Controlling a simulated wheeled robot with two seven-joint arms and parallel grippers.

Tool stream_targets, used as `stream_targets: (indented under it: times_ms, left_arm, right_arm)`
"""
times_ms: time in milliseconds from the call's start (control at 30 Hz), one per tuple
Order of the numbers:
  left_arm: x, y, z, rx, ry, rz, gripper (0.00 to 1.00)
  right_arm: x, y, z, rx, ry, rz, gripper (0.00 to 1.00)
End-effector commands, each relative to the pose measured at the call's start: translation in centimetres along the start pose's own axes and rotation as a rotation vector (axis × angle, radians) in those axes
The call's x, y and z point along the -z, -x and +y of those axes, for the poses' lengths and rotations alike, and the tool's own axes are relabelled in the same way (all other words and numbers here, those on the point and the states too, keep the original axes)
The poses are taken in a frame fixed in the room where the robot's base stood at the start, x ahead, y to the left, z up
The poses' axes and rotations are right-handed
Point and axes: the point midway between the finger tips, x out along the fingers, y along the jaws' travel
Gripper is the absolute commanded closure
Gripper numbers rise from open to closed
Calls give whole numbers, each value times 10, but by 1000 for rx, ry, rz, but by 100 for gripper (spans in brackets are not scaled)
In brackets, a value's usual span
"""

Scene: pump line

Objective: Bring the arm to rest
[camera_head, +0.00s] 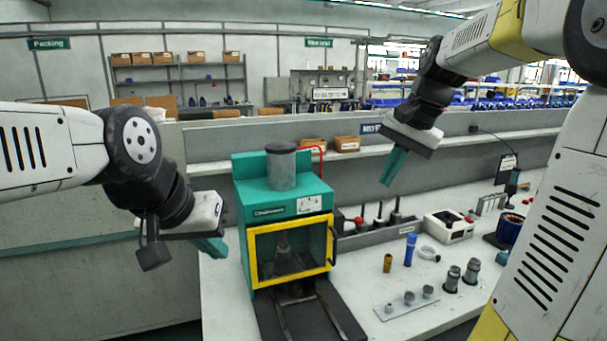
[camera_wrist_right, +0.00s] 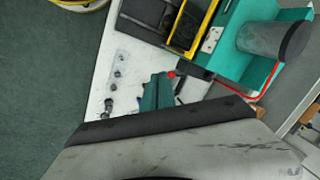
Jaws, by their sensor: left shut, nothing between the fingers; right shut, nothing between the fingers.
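My left gripper (camera_head: 212,246) hangs at the left, beside the teal press machine, with its teal fingers shut and empty. My right gripper (camera_head: 394,166) is raised above the back part of the bench, right of the machine. Its teal fingers are shut and empty and point down. In the right wrist view its fingers (camera_wrist_right: 157,92) are together over the bench. The right arm comes in from the right edge and bends over the bench. Neither gripper touches anything that I can see.
The teal machine (camera_head: 243,209) with a yellow-framed door stands on the white bench (camera_head: 225,310). Right of it are a blue cylinder (camera_head: 410,249), a brass piece (camera_head: 387,263), a grey plate with fittings (camera_head: 383,313), metal fittings (camera_head: 452,279) and a white box (camera_head: 446,229).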

Motion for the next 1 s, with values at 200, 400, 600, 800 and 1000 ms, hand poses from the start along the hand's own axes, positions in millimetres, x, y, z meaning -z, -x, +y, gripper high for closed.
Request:
stream_targets:
  times_ms: [200, 400, 600, 800, 1000]
  left_arm:
    - [0, 0, 0, 0, 0, 0, 100]
    - [0, 0, 0, 0, 0, 0, 100]
    - [0, 0, 0, 0, 0, 0, 100]
    - [0, 0, 0, 0, 0, 0, 100]
    - [0, 0, 0, 0, 0, 0, 100]
  right_arm:
    - [-90, 8, 29, 36, 310, 125, 100]
    - [-150, -8, 58, 34, 550, 228, 100]
    - [-175, -20, 73, 25, 660, 277, 100]
    - [-176, -21, 74, 24, 667, 279, 100]
    - [-176, -21, 74, 24, 667, 279, 100]
